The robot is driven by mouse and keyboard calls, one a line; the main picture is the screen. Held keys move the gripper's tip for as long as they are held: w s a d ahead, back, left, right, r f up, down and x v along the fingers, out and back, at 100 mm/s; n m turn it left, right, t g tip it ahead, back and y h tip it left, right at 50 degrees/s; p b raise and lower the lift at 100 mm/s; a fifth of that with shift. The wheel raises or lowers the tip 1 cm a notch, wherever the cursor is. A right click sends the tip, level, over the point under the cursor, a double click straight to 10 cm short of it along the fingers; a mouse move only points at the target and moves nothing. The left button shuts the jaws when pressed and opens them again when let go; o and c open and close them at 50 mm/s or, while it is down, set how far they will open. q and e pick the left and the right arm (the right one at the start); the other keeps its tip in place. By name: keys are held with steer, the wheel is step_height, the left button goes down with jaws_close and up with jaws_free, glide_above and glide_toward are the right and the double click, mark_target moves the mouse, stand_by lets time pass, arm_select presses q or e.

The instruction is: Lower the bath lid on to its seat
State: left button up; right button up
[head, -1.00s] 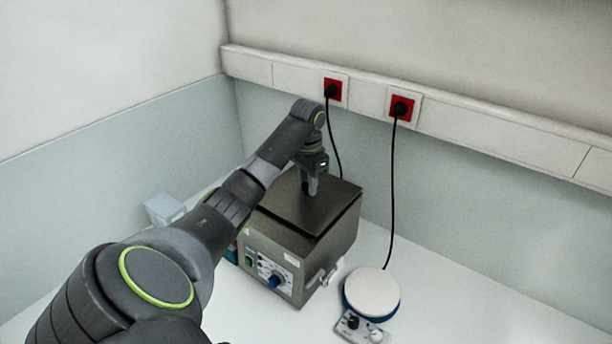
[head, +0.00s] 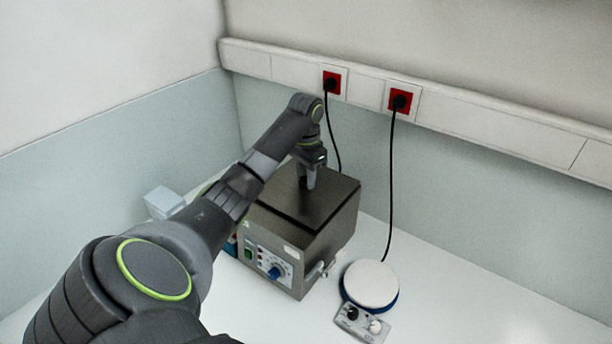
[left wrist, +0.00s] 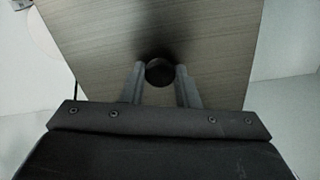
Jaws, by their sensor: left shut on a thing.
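The bath (head: 327,243) is a dark metal box with a control panel and a blue knob on its front, standing on the white bench. Its flat lid (head: 331,199) lies across the top, and I see no clear gap between lid and box. My left gripper (head: 307,186) points down at the lid's middle. In the left wrist view, its two fingers (left wrist: 160,82) are shut on the lid's round dark knob (left wrist: 159,71), above the lid's brown-grey plate (left wrist: 205,40). The fingers hide part of the knob in the head view. My right gripper is not in view.
A round white-topped stirrer (head: 371,285) with a blue rim and small knobs stands right of the bath. A pale box (head: 163,202) stands to the left. Black cables hang from red sockets (head: 401,99) on the wall. The front right bench is clear.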

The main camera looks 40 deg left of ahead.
arm_select(q)
steer(key=shift+f, duration=0.45)
stand_by(1.0)
steer(key=o, duration=1.6)
steer(key=shift+c, duration=0.2)
steer(key=shift+r, duration=1.45)
